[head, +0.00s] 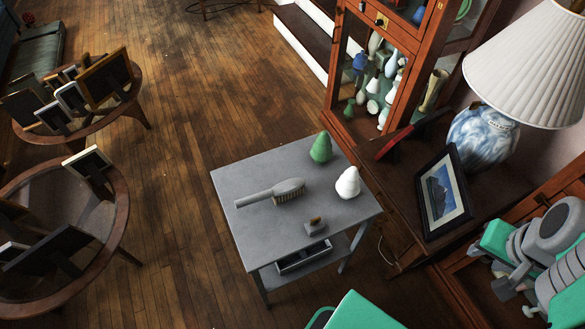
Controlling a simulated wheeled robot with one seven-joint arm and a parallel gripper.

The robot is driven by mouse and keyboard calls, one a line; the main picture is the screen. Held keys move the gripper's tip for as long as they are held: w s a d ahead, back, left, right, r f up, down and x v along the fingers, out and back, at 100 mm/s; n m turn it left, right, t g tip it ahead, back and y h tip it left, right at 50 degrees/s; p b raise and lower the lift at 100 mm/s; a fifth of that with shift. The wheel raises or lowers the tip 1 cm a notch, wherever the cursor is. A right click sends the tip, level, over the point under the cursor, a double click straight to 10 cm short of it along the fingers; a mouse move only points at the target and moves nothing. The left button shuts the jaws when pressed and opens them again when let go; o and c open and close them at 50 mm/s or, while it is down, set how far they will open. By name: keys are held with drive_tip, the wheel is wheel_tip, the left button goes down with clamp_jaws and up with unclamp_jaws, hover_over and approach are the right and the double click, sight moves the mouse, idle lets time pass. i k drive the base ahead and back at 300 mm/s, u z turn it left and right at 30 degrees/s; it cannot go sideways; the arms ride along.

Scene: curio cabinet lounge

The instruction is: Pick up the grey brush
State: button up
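The grey brush (288,187) lies on the grey side table (240,178). Its handle points left, its broad head is on the right, and tan bristles show along the near side of the head. My folded arm is at the lower right edge, well apart from the table and the brush. What seems to be my gripper (516,294) shows there as small grey parts. I cannot tell how its fingers stand, and part of it is hidden or cut off by the frame edge.
A green pear-shaped ornament (321,148), a white one (348,183) and a small grey block with a brown top (315,226) share the tabletop. A framed picture (443,193) and a lamp (485,138) stand at right. Wooden floor (180,170) lies clear left of the table.

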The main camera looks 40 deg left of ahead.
sight(290, 188)
drive_tip(key=u, duration=0.05)
drive_tip(key=k, duration=0.6)
drive_tip(key=u, duration=1.05)
